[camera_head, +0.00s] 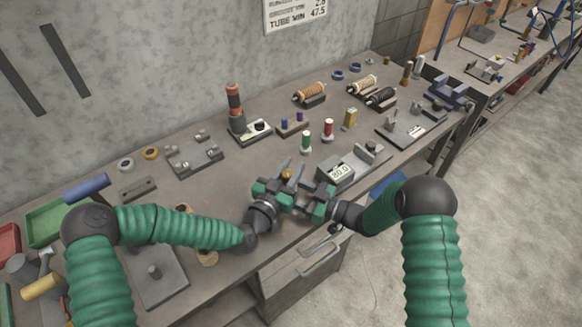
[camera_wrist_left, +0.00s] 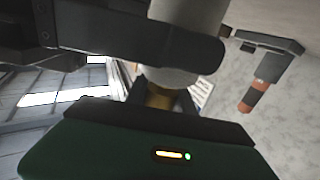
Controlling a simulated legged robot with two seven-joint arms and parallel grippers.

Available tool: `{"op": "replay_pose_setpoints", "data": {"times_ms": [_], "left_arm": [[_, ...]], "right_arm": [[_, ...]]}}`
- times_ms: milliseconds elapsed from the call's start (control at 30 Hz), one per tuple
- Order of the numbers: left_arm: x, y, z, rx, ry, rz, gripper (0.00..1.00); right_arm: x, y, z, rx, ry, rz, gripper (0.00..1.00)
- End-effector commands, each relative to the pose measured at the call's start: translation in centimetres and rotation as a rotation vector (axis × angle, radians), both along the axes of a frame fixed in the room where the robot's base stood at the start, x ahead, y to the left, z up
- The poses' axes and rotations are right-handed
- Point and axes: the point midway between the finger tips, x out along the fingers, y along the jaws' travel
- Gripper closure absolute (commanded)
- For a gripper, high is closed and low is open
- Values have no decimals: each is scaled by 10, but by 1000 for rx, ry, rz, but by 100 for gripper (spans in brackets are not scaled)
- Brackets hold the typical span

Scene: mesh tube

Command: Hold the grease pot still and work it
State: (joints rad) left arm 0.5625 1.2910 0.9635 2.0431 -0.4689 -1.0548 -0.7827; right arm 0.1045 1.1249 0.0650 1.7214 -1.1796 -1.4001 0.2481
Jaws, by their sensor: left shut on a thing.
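A small brass-coloured thing (camera_head: 287,174), likely the grease pot, shows between the two grippers in the head view; most of it is hidden. My left gripper (camera_head: 287,171) is shut on it above the bench's front part. The left wrist view shows a pale rounded cylinder (camera_wrist_left: 187,18) with a brassy part (camera_wrist_left: 158,96) below it. A dark finger-like bar (camera_wrist_left: 185,47) crosses in front of the cylinder. My right gripper (camera_head: 318,193) is close beside the left one, coming from the right. Its fingertips are hidden, so I cannot tell whether it is open or shut.
A grey scale (camera_head: 340,171) with a display stands just right of the grippers. Green, red and yellow spools (camera_head: 328,130) stand behind. A grey plate (camera_head: 195,152) with pegs lies to the left, and a green tray (camera_head: 47,224) farther left. The bench edge is below the grippers.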

Motion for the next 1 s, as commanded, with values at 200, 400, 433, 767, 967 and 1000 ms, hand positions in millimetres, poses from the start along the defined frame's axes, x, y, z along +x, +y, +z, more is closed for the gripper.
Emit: {"op": "replay_pose_setpoints", "data": {"times_ms": [200,400,433,767,967,1000], "left_arm": [[-2,-4,1,2,-3,-197,100],[-5,-7,1,3,-5,-383,100],[-5,-7,1,4,-6,-410,100],[-12,-11,0,11,-8,-718,100],[-18,-13,-1,10,-3,-910,100],[-19,-13,-1,11,-4,-948,100]], "right_arm": [[-2,3,0,1,0,6,100],[-2,2,0,1,0,6,100],[-2,2,0,1,0,6,100],[-3,2,0,1,0,8,100],[-3,2,0,1,0,8,100],[-3,2,0,1,0,8,100]]}}
